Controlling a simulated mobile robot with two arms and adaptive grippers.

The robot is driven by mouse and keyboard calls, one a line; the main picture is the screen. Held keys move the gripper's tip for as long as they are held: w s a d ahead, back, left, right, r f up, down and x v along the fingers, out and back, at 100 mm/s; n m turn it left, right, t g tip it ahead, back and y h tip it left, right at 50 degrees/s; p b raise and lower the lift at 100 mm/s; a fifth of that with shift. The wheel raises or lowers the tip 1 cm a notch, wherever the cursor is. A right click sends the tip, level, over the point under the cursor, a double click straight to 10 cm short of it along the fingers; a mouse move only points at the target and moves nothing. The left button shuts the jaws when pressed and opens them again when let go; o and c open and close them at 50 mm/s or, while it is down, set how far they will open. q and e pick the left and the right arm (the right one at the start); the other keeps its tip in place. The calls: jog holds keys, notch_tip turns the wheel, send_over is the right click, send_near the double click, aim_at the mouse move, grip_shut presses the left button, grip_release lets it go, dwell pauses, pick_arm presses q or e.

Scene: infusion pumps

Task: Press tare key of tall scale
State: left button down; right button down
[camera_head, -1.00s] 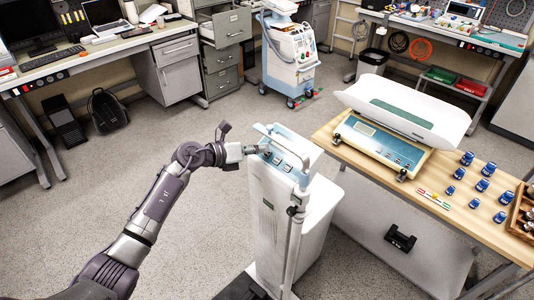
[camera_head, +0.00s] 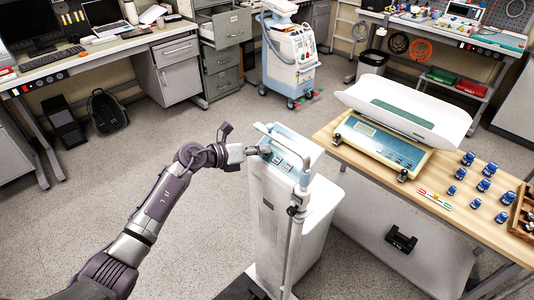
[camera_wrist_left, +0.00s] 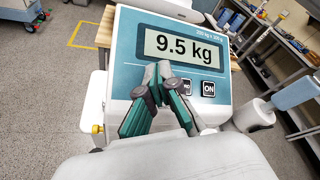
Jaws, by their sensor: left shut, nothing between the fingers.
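The tall scale (camera_head: 268,215) is a white column with a blue-grey head panel and a handrail. In the left wrist view its panel (camera_wrist_left: 126,72) carries a display (camera_wrist_left: 184,48) reading 9.5 kg. An ON key (camera_wrist_left: 208,89) shows at the right, with a partly covered key ending in "RO" (camera_wrist_left: 187,87) beside it. My left gripper (camera_head: 266,149) is shut and empty, its fingertips in front of the panel just below the display, also in the wrist view (camera_wrist_left: 166,76). The fingers hide the left part of the key row, and no tare label shows. I cannot tell whether they touch the panel.
A white-blue medical cart (camera_head: 290,60) stands behind. The floor left of the tall scale is clear.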

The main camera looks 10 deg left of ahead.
pick_arm(q)
jog(key=shift+f, duration=0.2)
dwell(0.5)
jog(key=shift+s+r+p, duration=0.15)
jog(key=shift+r+p, duration=0.5)
jog(key=shift+s+a, duration=0.1)
jog(key=shift+r, duration=0.1)
jog(key=r+p, duration=0.1)
jog(key=s+a+r+p, duration=0.1)
jog(key=p, duration=0.1)
jog(key=s+r+p, duration=0.1)
jog(key=r, duration=0.1)
jog(key=shift+a+r+p, duration=0.1)
jog(key=shift+a+p, duration=0.05)
jog(key=shift+p, duration=0.2)
dwell(0.4)
